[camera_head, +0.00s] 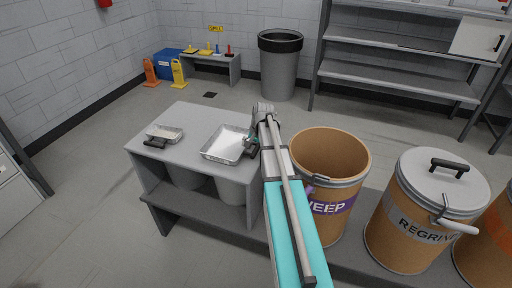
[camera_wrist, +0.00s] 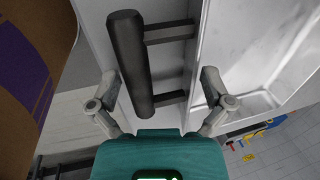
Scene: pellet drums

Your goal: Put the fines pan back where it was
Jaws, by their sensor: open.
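Two metal pans with dark handles lie on the grey bench; I see no label saying which is the fines pan. The larger, shallow pan (camera_head: 226,143) is at the bench's right side, with its handle towards my gripper (camera_head: 254,143). In the wrist view, the dark bar handle (camera_wrist: 136,65) lies ahead of and between the spread fingers of my gripper (camera_wrist: 158,92), and the pan's pale wall (camera_wrist: 245,60) is to the right. The gripper is open, not closed on the handle. The smaller pan (camera_head: 166,133) lies at the bench's left, its handle pointing front-left.
The grey bench (camera_head: 183,117) has pale bins (camera_head: 232,190) under it. An open fibre drum with a purple band (camera_head: 330,205) stands close right of my arm, then a lidded drum (camera_head: 415,212). A black-rimmed bin (camera_head: 279,70) and shelves (camera_head: 400,75) are behind.

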